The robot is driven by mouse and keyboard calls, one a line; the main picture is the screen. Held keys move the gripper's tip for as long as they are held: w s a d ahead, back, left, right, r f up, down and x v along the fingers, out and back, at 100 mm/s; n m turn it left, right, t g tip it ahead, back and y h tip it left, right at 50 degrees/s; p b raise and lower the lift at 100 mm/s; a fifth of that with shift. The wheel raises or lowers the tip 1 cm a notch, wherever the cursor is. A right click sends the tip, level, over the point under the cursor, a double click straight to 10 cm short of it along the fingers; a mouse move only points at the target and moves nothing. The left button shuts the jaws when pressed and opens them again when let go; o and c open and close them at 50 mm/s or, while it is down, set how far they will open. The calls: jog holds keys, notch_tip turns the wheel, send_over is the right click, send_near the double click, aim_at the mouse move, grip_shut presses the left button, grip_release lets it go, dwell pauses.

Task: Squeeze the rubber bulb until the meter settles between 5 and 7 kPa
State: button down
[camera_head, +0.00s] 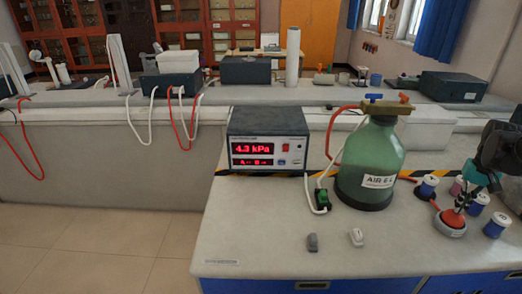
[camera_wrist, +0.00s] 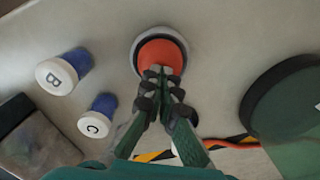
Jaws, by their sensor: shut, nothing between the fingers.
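The meter (camera_head: 267,140) is a grey box on the bench, and its red display reads 4.3 kPa. The rubber bulb (camera_head: 451,219) is a red-orange dome in a pale round base at the right of the bench. In the wrist view the bulb (camera_wrist: 160,52) is ahead of my fingers. My gripper (camera_wrist: 161,73) is shut and empty. Its closed fingertips overlap the near side of the bulb in the picture; whether they press on it I cannot tell. In the head view my gripper (camera_head: 463,204) points down over the bulb from the right.
A green bottle (camera_head: 369,160) labelled AIR stands left of the bulb. Blue white-capped pots stand around my gripper, including one marked B (camera_wrist: 64,71) and one marked C (camera_wrist: 97,116). Two small grey pieces, one darker (camera_head: 312,242) and one lighter (camera_head: 356,237), lie on the front bench.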

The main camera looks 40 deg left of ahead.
jog(key=shift+f, duration=1.4)
jog(key=shift+r, duration=1.7)
